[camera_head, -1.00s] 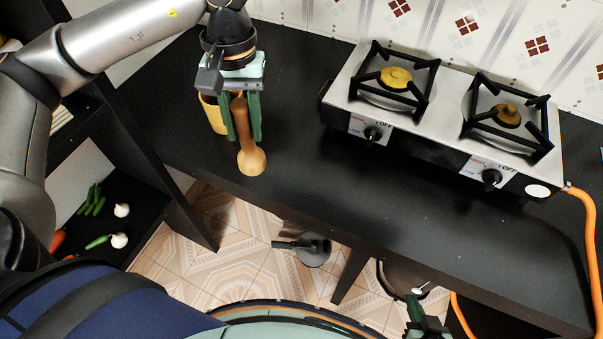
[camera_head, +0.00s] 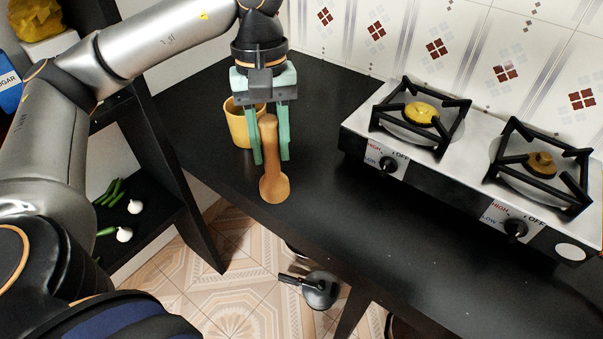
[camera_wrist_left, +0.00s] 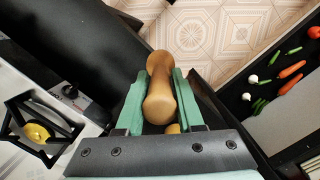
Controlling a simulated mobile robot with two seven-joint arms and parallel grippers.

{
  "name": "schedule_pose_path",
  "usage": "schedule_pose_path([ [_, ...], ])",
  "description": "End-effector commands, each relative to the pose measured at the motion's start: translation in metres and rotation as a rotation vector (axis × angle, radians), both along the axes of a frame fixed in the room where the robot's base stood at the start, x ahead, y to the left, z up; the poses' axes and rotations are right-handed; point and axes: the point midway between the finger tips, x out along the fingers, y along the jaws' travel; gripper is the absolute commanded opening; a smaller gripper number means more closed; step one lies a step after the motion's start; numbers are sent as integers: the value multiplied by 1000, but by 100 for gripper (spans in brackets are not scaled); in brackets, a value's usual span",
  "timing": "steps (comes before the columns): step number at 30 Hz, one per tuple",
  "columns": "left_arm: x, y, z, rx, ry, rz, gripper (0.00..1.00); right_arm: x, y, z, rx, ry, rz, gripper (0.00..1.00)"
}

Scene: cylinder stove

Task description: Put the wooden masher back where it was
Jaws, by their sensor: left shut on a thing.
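The wooden masher (camera_head: 272,188) is upright in the head view, round foot down, near the counter's front edge. My left gripper (camera_head: 271,162) points down and is shut on its handle, one green finger on each side. I cannot tell whether the foot touches the counter. A yellow cup (camera_head: 238,127) stands just behind and left of the masher, partly hidden by the gripper. In the left wrist view the masher (camera_wrist_left: 160,98) lies between the two fingers, its foot against the floor tiles behind. My right gripper is not in view.
A two-burner stove (camera_head: 372,150) stands at the right on the black counter (camera_head: 330,210). A dark shelf with vegetables (camera_head: 124,234) is at the left. A grey pan (camera_head: 320,290) shows below the counter. Counter between masher and stove is clear.

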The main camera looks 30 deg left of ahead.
Motion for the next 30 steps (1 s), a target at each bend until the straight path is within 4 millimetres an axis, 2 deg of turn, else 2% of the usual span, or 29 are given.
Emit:
schedule_pose_path([
  [10,77,21,-34,2,2,2,0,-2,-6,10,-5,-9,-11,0],
  [15,102,28,-68,2,3,1,0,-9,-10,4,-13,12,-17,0],
  [25,123,34,-97,3,1,0,0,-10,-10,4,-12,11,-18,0],
  [30,122,34,-120,2,2,-1,0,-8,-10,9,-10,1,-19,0],
])
